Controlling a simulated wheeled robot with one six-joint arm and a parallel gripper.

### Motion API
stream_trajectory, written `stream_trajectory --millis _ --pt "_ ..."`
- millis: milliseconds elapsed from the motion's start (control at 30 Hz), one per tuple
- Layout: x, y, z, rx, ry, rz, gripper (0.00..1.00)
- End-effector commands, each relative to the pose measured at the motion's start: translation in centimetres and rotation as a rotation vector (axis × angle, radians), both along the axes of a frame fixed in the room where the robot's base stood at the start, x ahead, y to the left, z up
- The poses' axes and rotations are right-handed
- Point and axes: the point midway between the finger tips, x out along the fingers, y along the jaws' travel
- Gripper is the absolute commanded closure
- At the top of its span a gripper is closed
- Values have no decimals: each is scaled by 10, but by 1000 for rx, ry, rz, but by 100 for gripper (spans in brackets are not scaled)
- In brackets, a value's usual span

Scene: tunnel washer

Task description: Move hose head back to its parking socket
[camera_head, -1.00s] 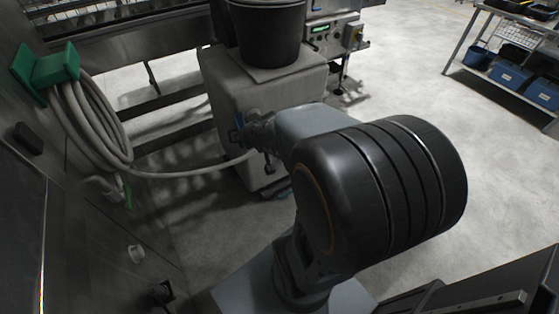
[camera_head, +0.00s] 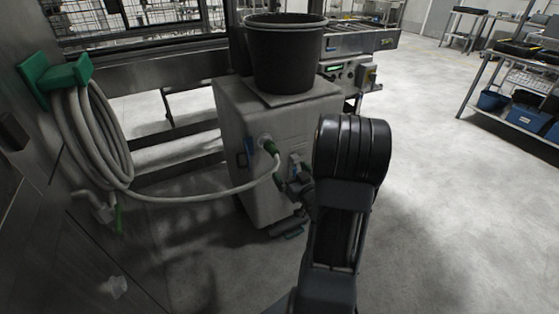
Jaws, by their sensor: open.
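The hose head (camera_head: 271,148) is green and sits at a round grey fitting (camera_head: 264,140) on the front of a pale cabinet (camera_head: 285,118). It appears seated there, but I cannot tell how deeply. The grey hose (camera_head: 190,199) sags from it leftward to a coil. My gripper (camera_head: 297,172) is open, just right of and below the hose head, and looks apart from it. My arm partly hides the gripper.
The hose coil (camera_head: 98,145) hangs on a green wall holder (camera_head: 57,76) at left. A green-handled valve (camera_head: 106,212) and a pale round fitting (camera_head: 115,287) are on the left wall. A black bucket (camera_head: 284,60) stands on the cabinet. Floor at right is clear.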

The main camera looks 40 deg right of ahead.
Motion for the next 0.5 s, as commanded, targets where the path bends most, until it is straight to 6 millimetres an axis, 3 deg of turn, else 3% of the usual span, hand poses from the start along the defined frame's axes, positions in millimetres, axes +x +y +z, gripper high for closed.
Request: stream_trajectory --millis 500 --pt "65 -8 -1 -1 0 1 0"
